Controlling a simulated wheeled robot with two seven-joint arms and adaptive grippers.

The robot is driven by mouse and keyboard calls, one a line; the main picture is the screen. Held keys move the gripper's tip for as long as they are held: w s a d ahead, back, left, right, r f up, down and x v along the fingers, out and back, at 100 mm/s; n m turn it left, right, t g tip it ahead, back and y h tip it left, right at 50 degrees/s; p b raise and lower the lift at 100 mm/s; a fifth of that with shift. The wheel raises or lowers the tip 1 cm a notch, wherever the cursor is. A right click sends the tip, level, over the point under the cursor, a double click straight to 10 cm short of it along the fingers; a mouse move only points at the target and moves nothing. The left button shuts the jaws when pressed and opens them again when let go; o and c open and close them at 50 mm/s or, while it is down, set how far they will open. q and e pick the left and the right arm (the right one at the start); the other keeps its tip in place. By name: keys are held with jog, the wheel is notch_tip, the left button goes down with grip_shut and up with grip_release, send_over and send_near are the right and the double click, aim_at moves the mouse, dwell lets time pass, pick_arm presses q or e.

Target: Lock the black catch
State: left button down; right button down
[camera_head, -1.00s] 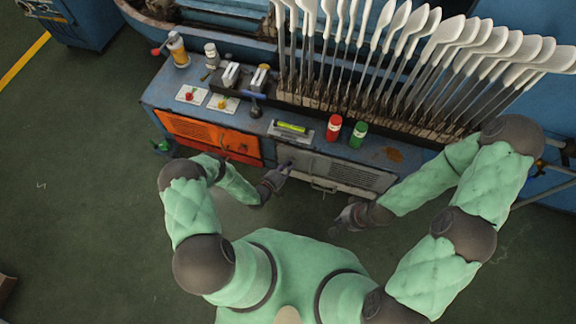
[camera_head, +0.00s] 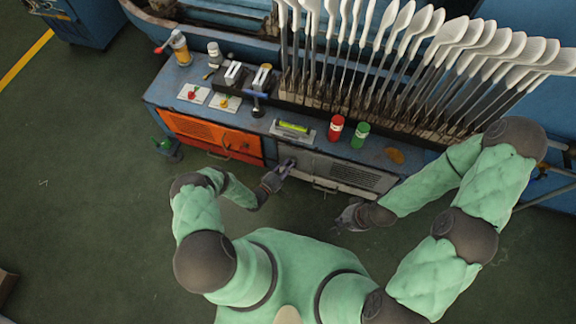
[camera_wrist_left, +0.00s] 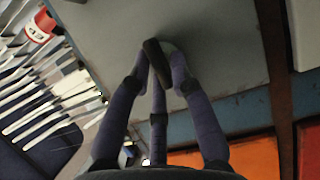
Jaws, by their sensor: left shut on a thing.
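The black catch (camera_wrist_left: 152,48) is a short dark lever on a round pale base on the grey door (camera_wrist_left: 215,65). In the left wrist view it stands between my left fingertips, which are shut on it. In the head view my left gripper (camera_head: 289,163) is at the upper left of the grey door (camera_head: 325,172), and its fingers hide the catch there. My right gripper (camera_head: 345,217) hangs in front of the cabinet, apart from it; its fingers are too small to read.
The orange door (camera_head: 205,134) is left of the grey one. On the cabinet top stand a red can (camera_head: 336,128), a green can (camera_head: 359,135) and a level-like yellow-green bar (camera_head: 293,127). White sock boards (camera_head: 440,45) rise behind. Floor in front is clear.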

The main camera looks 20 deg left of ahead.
pick_arm(q)
jog(key=shift+r, duration=0.1)
dwell(0.3)
jog(key=c, duration=1.2)
grip_release()
jog(key=shift+w, duration=0.1)
jog(key=v, duration=1.2)
